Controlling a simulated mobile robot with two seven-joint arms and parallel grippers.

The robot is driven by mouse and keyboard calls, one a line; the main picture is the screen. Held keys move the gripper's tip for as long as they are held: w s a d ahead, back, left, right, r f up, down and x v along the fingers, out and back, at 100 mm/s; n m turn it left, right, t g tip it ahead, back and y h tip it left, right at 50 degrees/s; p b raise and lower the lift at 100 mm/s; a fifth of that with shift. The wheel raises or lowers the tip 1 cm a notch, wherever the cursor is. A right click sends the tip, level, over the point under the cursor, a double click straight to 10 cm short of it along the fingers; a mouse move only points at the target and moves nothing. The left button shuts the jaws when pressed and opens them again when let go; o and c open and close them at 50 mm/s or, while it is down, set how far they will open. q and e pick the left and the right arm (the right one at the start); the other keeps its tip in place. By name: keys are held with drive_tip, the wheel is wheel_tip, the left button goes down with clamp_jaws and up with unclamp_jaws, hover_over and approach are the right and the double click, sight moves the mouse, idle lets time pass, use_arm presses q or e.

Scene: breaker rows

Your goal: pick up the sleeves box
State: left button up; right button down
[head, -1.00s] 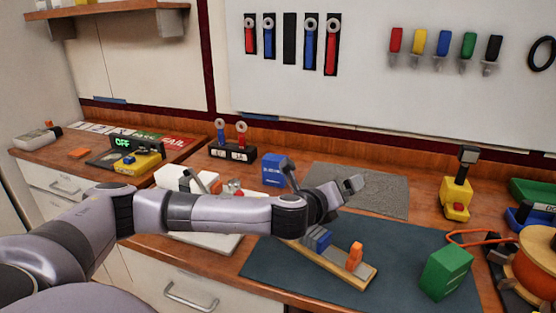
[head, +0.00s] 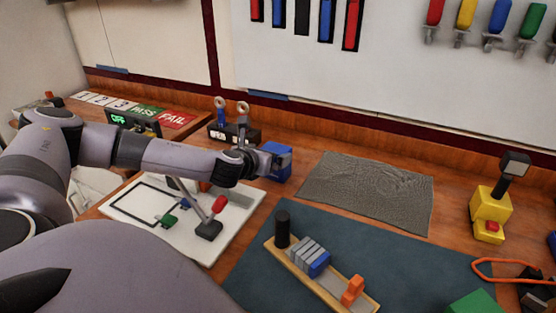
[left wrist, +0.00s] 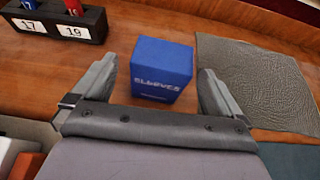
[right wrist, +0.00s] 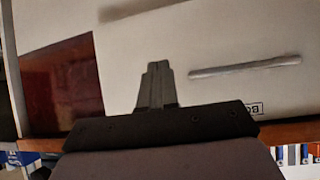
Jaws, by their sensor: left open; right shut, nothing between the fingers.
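The sleeves box is a blue box with pale lettering. In the left wrist view the sleeves box (left wrist: 162,68) stands on the wooden worktop between the two open fingers of my left gripper (left wrist: 160,90), with a gap on each side. In the head view the sleeves box (head: 278,162) is partly hidden behind my left gripper (head: 255,160). My right gripper (right wrist: 157,85) is shut and empty, in front of pale drawer fronts in the right wrist view. It does not show in the head view.
A black numbered holder (left wrist: 58,22) stands left of the box. A grey textured mat (head: 368,190) lies to its right. A white board (head: 150,210) with parts lies in front. A wooden rail (head: 320,278) with several modules lies on the dark mat (head: 400,260). A yellow device (head: 490,210) stands right.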

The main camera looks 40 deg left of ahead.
sight(279, 150)
use_arm(q)
drive_tip(key=shift+d+x, duration=0.15)
drive_tip(key=shift+x, duration=1.6)
drive_tip(key=shift+d+x, duration=0.15)
drive_tip(key=shift+x, duration=1.6)
drive_tip(key=shift+w+r, duration=0.1)
drive_tip(key=c, duration=1.1)
